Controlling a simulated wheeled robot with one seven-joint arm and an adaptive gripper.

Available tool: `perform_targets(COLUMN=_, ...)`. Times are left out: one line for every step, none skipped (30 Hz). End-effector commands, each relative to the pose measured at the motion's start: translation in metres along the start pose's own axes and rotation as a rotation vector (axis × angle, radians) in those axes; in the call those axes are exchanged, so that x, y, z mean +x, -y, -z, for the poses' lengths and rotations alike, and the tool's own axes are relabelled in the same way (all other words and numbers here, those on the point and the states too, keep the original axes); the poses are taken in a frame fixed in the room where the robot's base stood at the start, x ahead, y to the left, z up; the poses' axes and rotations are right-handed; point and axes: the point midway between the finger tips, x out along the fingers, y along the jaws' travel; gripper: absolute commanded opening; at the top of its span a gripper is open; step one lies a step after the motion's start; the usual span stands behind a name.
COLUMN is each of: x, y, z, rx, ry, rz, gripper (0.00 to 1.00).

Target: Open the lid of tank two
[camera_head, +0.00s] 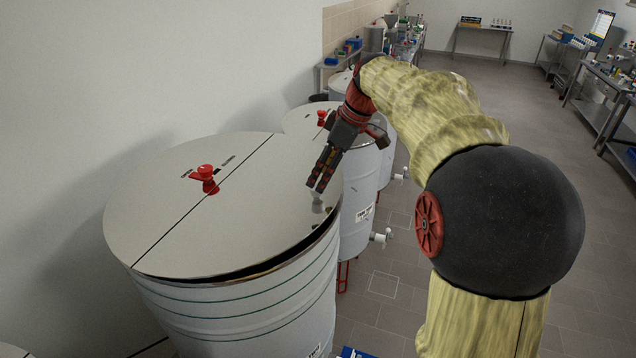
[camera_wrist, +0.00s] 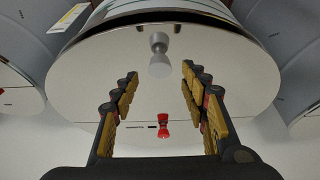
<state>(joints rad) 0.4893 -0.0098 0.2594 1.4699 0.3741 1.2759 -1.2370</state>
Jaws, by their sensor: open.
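A large white tank (camera_head: 240,313) stands nearest in the head view, topped by a shiny round lid (camera_head: 165,225) with a straight seam. A red knob (camera_head: 207,178) stands by the seam; it also shows in the wrist view (camera_wrist: 165,125). A small grey knob (camera_head: 318,203) sits near the lid's right edge. A dark gap shows under the lid's near edge. My gripper (camera_head: 318,186) is open and empty above the grey knob, pointing down. In the wrist view the grey knob (camera_wrist: 158,58) lies between and beyond the fingertips, apparently untouched. The tank's number cannot be read.
A second tank (camera_head: 357,190) with a red knob (camera_head: 322,117) stands close behind, with more tanks beyond. A wall runs along the left. Lab benches (camera_head: 608,75) stand at the right, and the tiled floor (camera_head: 480,85) between is clear.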

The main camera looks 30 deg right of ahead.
Motion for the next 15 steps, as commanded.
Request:
perform_targets(x=0.008, y=0.001, z=0.0, rx=0.0, ry=0.001, rz=0.003, gripper=0.45)
perform_targets(x=0.013, y=0.001, z=0.0, rx=0.0, ry=0.001, rz=0.002, gripper=0.45)
perform_targets(x=0.018, y=0.001, z=0.0, rx=0.001, ry=0.001, rz=0.002, gripper=0.45)
perform_targets(x=0.022, y=0.001, z=0.0, rx=0.001, ry=0.001, rz=0.003, gripper=0.45)
perform_targets(x=0.025, y=0.001, z=0.0, rx=0.001, ry=0.001, rz=0.002, gripper=0.45)
perform_targets(x=0.029, y=0.0, z=0.0, rx=0.001, ry=0.001, rz=0.002, gripper=0.45)
perform_targets(x=0.031, y=0.0, z=0.0, rx=0.001, ry=0.001, rz=0.001, gripper=0.45)
perform_targets(x=0.033, y=0.0, z=0.0, rx=0.001, ry=0.0, rz=0.001, gripper=0.45)
perform_targets(x=0.035, y=0.0, z=0.0, rx=0.001, ry=0.0, rz=0.001, gripper=0.45)
perform_targets(x=0.036, y=0.0, z=0.0, rx=0.001, ry=0.0, rz=0.0, gripper=0.45)
perform_targets(x=0.036, y=0.0, z=0.0, rx=0.001, ry=0.0, rz=0.0, gripper=0.45)
perform_targets(x=0.037, y=0.0, z=0.0, rx=0.001, ry=0.0, rz=-0.001, gripper=0.45)
perform_targets(x=0.037, y=0.0, z=0.0, rx=0.001, ry=0.0, rz=-0.001, gripper=0.45)
perform_targets(x=0.037, y=0.0, z=0.0, rx=0.001, ry=0.0, rz=-0.001, gripper=0.45)
perform_targets(x=0.037, y=0.0, z=0.0, rx=0.001, ry=0.0, rz=-0.001, gripper=0.45)
